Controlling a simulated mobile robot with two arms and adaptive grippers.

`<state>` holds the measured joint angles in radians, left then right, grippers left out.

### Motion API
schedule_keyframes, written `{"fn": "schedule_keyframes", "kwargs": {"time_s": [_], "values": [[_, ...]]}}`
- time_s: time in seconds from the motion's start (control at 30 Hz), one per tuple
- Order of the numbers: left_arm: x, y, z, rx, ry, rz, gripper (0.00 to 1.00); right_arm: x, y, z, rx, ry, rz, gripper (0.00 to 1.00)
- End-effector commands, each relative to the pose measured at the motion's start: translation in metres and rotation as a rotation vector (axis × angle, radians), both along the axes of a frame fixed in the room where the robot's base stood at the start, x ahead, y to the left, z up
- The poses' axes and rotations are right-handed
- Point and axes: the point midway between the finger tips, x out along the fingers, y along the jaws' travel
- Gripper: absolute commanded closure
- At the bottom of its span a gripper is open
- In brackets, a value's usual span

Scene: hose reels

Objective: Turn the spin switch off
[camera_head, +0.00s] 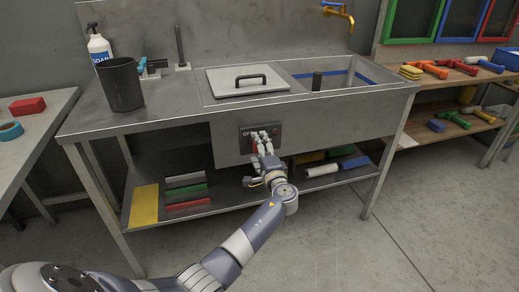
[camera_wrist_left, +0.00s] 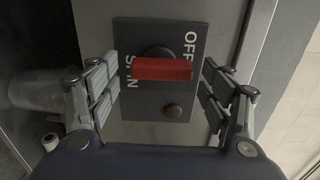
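The spin switch is a red bar handle (camera_wrist_left: 163,69) on a dark panel (camera_wrist_left: 150,100) marked OFF and SPIN, with a small round brown button (camera_wrist_left: 173,111). In the head view the panel (camera_head: 273,131) is on the sink unit's front, and my gripper partly hides it. My left gripper (camera_head: 262,135) is right in front of the switch. In the left wrist view, its fingers (camera_wrist_left: 160,80) are open on both sides of the red handle, with a gap at each end. The bar lies crosswise between the fingers. My right gripper is not in view.
The metal sink unit (camera_head: 190,120) has a lidded basin (camera_head: 248,82), a dark bucket (camera_head: 121,84) and a soap bottle (camera_head: 99,48) on top. Its lower shelf (camera_head: 225,200) holds coloured blocks. Side tables stand left (camera_head: 30,125) and right (camera_head: 450,95). The floor at the front right is clear.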

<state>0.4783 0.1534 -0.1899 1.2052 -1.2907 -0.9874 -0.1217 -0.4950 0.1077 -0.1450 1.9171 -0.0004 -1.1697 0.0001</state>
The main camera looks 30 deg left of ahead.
Motion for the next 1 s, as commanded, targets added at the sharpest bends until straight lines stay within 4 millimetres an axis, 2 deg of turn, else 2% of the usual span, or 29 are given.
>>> {"fn": "schedule_keyframes", "kwargs": {"time_s": [0.37,0.53,0.8,1.0], "values": [[-0.003,-0.005,0.001,-0.002,-0.004,-0.002,0.25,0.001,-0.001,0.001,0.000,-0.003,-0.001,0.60],[-0.019,-0.024,0.000,-0.004,-0.003,-0.003,0.25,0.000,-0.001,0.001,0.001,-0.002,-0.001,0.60],[-0.057,-0.068,0.000,-0.003,-0.002,-0.002,0.25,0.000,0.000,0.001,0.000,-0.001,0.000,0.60],[-0.074,-0.087,0.000,-0.001,-0.002,-0.001,0.25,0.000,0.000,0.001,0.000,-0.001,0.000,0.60]]}}
